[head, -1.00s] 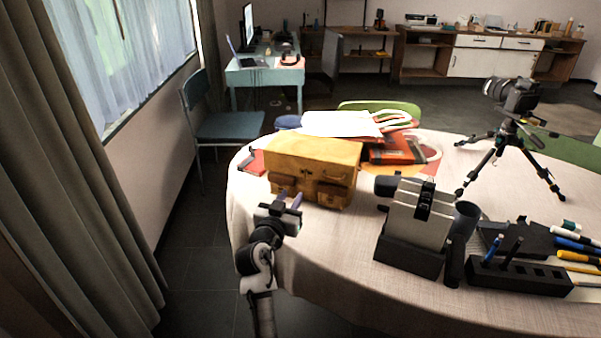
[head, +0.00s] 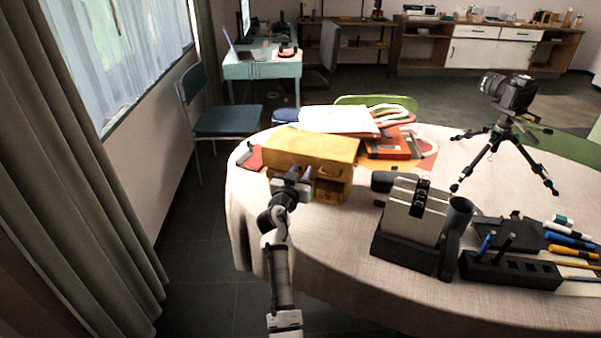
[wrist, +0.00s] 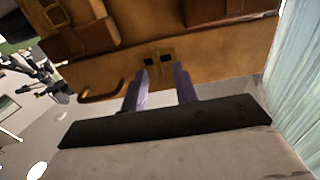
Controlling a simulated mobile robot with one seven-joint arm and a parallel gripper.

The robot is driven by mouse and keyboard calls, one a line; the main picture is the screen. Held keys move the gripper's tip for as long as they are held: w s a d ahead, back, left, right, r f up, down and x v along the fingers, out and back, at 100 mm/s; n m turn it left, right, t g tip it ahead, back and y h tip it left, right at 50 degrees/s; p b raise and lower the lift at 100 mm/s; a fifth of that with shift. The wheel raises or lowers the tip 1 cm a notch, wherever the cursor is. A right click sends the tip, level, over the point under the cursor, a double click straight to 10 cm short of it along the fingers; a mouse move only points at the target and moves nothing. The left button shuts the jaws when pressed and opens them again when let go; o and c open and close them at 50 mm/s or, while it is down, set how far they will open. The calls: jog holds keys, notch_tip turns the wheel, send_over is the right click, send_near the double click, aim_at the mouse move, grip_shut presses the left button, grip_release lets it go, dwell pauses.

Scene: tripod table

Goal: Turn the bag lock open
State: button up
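The yellow-brown bag (head: 310,149) stands on the left part of the round table. My gripper (head: 305,174) is at its near face and covers part of it. In the wrist view the bag (wrist: 222,50) fills the top, with brown pockets and a curved handle at lower left. The small dark lock (wrist: 158,58) shows as two dark squares on the bag's face. My gripper (wrist: 160,70) is open and empty, its two purple fingers pointing at the bag, one on each side of the lock in the picture. I cannot tell whether the fingertips touch the bag.
A camera tripod (head: 498,150) stands farther right.

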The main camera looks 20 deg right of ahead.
grip_shut()
jog(key=n, duration=0.1)
jog(key=n+b, duration=0.1)
jog(key=n, duration=0.1)
jog(key=shift+w+a+f+n, duration=0.1)
jog(key=shift+a+n, duration=0.05)
jog(key=shift+n, duration=0.15)
jog(key=n, duration=0.3)
jog(key=shift+w+a+n, duration=0.1)
jog(key=shift+a+n, duration=0.05)
jog(key=shift+n, duration=0.15)
jog(key=n, duration=0.2)
jog(key=n+p, duration=0.1)
jog(key=n, duration=0.2)
jog(key=shift+w+a+f, duration=0.1)
jog(key=shift+f, duration=0.1)
jog(key=n, duration=0.2)
jog(key=n+p, duration=0.2)
jog(key=n, duration=0.1)
jog(key=shift+f+n, duration=0.3)
jog(key=shift+f, duration=0.05)
